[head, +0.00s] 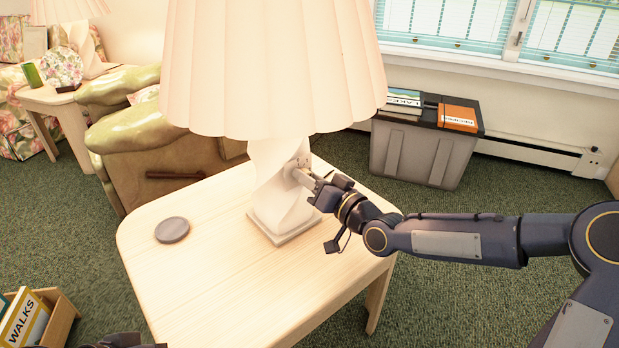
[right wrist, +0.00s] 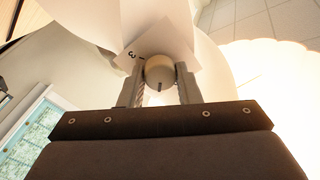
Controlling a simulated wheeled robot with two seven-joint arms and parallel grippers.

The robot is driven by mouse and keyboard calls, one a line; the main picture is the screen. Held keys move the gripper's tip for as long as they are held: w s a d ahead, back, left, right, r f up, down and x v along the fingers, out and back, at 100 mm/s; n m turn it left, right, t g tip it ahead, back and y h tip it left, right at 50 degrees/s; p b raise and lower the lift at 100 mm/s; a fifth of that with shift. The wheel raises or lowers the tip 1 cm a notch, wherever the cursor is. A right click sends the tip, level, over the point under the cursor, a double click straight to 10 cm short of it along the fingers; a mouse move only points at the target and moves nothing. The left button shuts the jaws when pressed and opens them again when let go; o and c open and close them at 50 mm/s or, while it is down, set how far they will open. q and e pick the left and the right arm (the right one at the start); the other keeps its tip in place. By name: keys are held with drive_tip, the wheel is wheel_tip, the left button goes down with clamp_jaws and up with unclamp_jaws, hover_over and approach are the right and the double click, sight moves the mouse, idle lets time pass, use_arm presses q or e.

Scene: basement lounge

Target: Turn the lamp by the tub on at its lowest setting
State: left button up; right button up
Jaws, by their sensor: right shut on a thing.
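The lamp (head: 275,185) has a white twisted base and a pleated cream shade (head: 270,70). It stands upright on a pale wooden table, near the grey tub (head: 424,155). My right gripper (head: 305,178) reaches the lamp's base from the right. In the right wrist view its two fingers are shut on a round knob (right wrist: 160,72), one on each side. The knob's dark mark points down in that picture. A pale plate (right wrist: 160,40) behind it shows a "3"; other markings are hidden or unclear. I cannot tell whether the lamp is lit. A dark part of my left arm shows at the bottom edge.
The wooden table (head: 190,265) also bears a grey round coaster (head: 172,230). Books (head: 458,117) lie on the tub's dark lid. A similar lamp (head: 82,40) stands on a far table at the left. A box with books (head: 62,318) is at the lower left.

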drive_tip(key=shift+m, duration=0.6)
drive_tip(key=o, duration=1)
drive_tip(key=shift+d, duration=0.1)
drive_tip(key=p+v, duration=0.2)
drive_tip(key=v, duration=0.5)
drive_tip(key=shift+s+d+f, duration=0.1)
drive_tip(key=shift+s, duration=0.25)
